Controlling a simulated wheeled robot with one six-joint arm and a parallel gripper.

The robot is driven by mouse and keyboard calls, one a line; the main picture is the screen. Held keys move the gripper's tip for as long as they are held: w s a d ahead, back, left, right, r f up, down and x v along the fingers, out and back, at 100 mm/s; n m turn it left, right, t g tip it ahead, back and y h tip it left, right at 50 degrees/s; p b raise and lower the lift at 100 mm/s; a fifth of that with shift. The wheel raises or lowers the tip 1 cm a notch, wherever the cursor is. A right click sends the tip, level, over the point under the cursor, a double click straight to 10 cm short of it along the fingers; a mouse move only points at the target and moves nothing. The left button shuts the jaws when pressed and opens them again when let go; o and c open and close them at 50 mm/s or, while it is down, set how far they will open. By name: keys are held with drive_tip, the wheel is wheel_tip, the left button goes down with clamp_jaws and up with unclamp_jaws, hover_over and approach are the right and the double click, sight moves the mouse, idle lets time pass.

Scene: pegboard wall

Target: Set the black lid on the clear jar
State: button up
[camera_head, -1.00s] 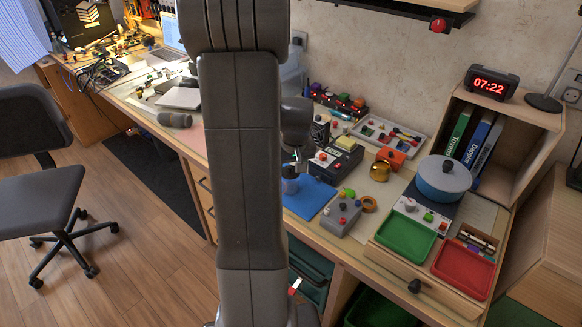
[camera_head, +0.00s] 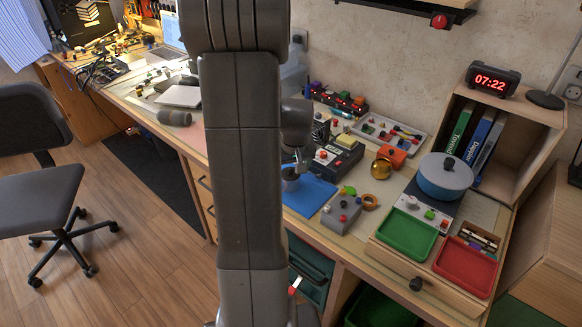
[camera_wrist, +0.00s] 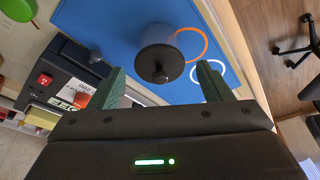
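A dark lid with a round knob (camera_wrist: 160,62) sits on a greyish jar on the blue mat (camera_wrist: 110,25) in the wrist view. The jar's side (camera_wrist: 157,33) shows only a little past the lid. In the head view the jar (camera_head: 290,184) stands on the blue mat, partly behind my arm. My gripper (camera_wrist: 158,85) is open, its two green fingers apart and empty. The knob lies in the gap between the fingers, beyond their tips. I cannot tell whether the lid is fully seated.
A black device with a red switch (camera_wrist: 45,80) lies left of the fingers in the wrist view. A grey control box (camera_head: 341,214), an orange ring (camera_head: 370,201) and a brass dome (camera_head: 381,169) stand right of the mat. A green tray (camera_head: 407,233) and red tray (camera_head: 465,267) lie farther right.

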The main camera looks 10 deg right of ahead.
drive_tip(key=shift+r, duration=0.1)
drive_tip(key=shift+r+p, duration=0.3)
drive_tip(key=shift+p, duration=0.05)
drive_tip(key=p+v, duration=0.1)
drive_tip(key=v, duration=1.1)
drive_tip(key=shift+r, duration=0.25)
